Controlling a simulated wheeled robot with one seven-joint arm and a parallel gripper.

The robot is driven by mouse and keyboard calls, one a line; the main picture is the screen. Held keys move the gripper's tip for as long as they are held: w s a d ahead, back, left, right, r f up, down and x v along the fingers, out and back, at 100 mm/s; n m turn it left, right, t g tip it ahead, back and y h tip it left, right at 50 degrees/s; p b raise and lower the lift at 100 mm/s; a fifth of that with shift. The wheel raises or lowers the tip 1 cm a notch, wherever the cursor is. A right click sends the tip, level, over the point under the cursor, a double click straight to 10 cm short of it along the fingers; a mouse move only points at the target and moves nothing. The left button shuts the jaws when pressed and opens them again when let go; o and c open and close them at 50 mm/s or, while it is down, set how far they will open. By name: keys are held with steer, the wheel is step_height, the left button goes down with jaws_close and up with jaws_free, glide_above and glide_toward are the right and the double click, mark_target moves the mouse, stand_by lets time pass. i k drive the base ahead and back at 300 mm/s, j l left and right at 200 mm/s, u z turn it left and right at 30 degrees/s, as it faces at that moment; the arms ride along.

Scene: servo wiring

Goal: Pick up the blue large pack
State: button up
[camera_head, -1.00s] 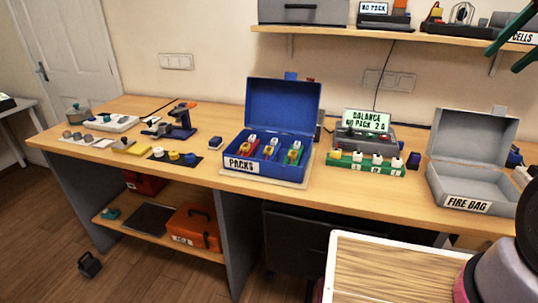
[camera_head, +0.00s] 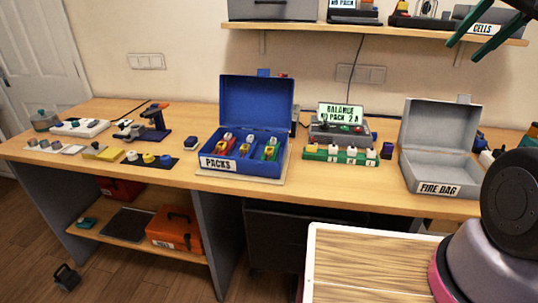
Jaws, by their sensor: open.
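The blue box labelled PACKS (camera_head: 255,169) stands open on the bench, its lid raised at the back. Several small packs with white and yellow ends lie inside. My gripper (camera_head: 464,52) is at the top right, open and empty, with dark green fingers. It is far from the box.
A balance unit (camera_head: 341,110) with a lit screen stands right of the box, behind a green strip (camera_head: 340,156). An open grey FIRE BAG box (camera_head: 437,188) is farther right. A shelf (camera_head: 375,36) hangs above. A wood-topped surface (camera_head: 370,265) is in front.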

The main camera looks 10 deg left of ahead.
mark_target(248, 149)
steer(key=l+u, duration=0.1)
steer(key=u, duration=0.25)
steer(key=i+l+u, duration=0.15)
steer(key=u, duration=0.15)
